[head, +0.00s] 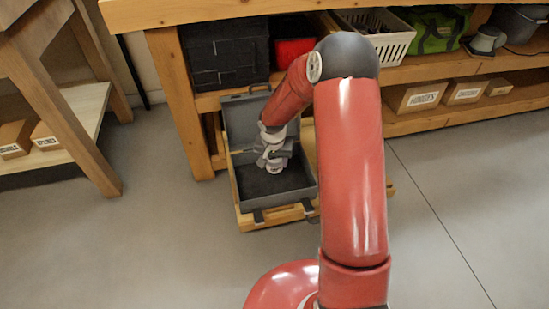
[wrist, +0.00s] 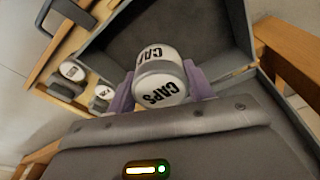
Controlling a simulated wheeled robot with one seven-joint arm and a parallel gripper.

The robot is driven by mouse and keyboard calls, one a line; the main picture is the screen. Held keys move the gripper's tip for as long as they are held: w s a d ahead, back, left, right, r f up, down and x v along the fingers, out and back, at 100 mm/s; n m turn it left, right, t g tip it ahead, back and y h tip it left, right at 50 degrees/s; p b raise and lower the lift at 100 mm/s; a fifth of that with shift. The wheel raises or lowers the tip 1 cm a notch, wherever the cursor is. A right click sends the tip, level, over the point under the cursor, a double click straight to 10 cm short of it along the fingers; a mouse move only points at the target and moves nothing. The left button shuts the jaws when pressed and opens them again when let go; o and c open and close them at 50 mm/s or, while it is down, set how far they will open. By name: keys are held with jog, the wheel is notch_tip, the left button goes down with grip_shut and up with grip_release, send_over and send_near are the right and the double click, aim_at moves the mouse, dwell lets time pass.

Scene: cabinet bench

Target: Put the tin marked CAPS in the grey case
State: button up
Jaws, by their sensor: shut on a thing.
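My gripper (head: 274,158) reaches down into the open grey case (head: 290,195) in the head view. In the wrist view my gripper (wrist: 160,88) is shut on a white tin marked CAPS (wrist: 162,80), one finger on each side. The tin's top and side labels both show. The grey case's dark inside (wrist: 215,38) lies behind the tin in the wrist view. The case lid stands raised at the back. I cannot tell whether the tin touches the case floor.
The case rests on a pulled-out wooden drawer (head: 247,222). Other white-lidded tins (wrist: 73,70) sit beside the case in the wrist view. A wooden shelf unit (head: 170,85) stands close behind. A white basket (head: 385,40) and cardboard boxes (head: 414,96) are on its shelves. Floor at the right is clear.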

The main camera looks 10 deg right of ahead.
aim_at(274, 171)
jog(key=shift+f+b, duration=4.65)
jog(key=shift+f, duration=1.35)
jog(key=shift+f, duration=0.3)
jog(key=o, duration=1.1)
notch_tip(274, 171, up, 8)
jog(key=s+p, duration=0.1)
jog(key=p, duration=0.1)
jog(key=shift+a+f, duration=0.15)
